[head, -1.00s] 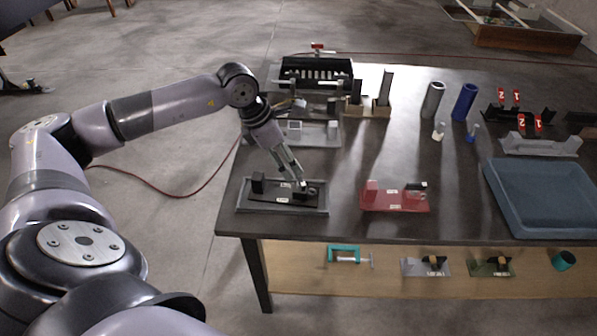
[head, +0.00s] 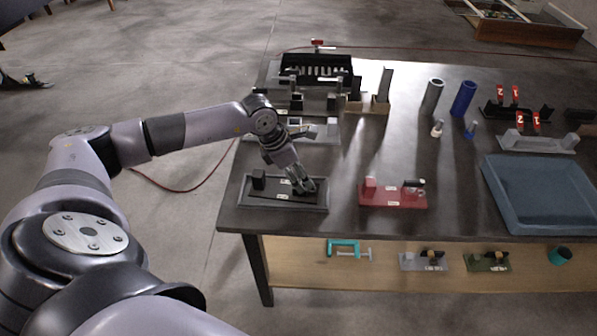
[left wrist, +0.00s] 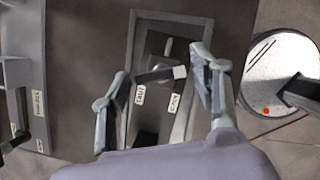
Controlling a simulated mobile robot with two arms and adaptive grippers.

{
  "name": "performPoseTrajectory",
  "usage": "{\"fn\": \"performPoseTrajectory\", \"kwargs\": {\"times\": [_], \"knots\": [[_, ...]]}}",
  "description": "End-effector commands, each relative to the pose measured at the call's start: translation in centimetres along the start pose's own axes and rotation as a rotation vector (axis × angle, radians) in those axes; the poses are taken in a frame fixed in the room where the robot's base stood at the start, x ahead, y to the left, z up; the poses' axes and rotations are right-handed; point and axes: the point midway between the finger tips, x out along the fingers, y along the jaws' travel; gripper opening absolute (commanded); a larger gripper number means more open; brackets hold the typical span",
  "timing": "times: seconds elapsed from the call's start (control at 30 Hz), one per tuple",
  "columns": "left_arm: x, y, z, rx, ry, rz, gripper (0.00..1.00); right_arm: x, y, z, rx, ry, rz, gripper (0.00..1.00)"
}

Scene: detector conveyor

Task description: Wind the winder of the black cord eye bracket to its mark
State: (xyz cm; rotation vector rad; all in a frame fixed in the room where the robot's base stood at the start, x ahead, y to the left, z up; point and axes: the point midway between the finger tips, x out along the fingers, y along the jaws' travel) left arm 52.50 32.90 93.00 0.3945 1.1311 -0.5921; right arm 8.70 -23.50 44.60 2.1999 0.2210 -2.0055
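The black cord eye bracket (head: 270,190) lies in a shallow grey tray (head: 241,206) at the table's near left corner. It has a black upright block at its left end. My left gripper (head: 304,188) is over its right end and partly hides it. In the left wrist view, the bracket (left wrist: 146,138) shows between my open fingers (left wrist: 162,92). Its winder (left wrist: 160,74), a short bar with a pale end, lies crosswise between the fingertips. The pale end is close to the right finger; contact cannot be told. Two white labels lie below the bar; their print is unreadable. My right gripper is out of view.
A red bracket (head: 392,195) stands right of the tray, with bare table between. A blue tray (head: 541,194) fills the near right. Grey fixtures and a black rack (head: 317,70) stand behind my gripper. A lower shelf (head: 385,287) holds several small parts.

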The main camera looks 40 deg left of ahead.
Motion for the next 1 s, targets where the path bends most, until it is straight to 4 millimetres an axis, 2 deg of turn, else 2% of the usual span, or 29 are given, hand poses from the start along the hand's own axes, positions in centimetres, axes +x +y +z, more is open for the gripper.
{"fn": "performPoseTrajectory", "kwargs": {"times": [0.07, 0.53, 0.77, 1.0], "knots": [[0.0, 0.0, 0.0, 0.000, 0.000, 0.000, 0.48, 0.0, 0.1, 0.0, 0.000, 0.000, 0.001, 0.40], [0.0, 0.0, 0.0, 0.000, 0.000, 0.000, 0.17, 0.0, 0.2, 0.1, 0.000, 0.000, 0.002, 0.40], [0.1, 0.1, 0.0, 0.015, -0.001, -0.005, 0.17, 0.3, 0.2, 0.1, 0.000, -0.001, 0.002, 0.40], [0.3, 0.2, -0.1, 0.108, -0.001, -0.043, 0.17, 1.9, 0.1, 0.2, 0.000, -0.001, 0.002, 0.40]]}}
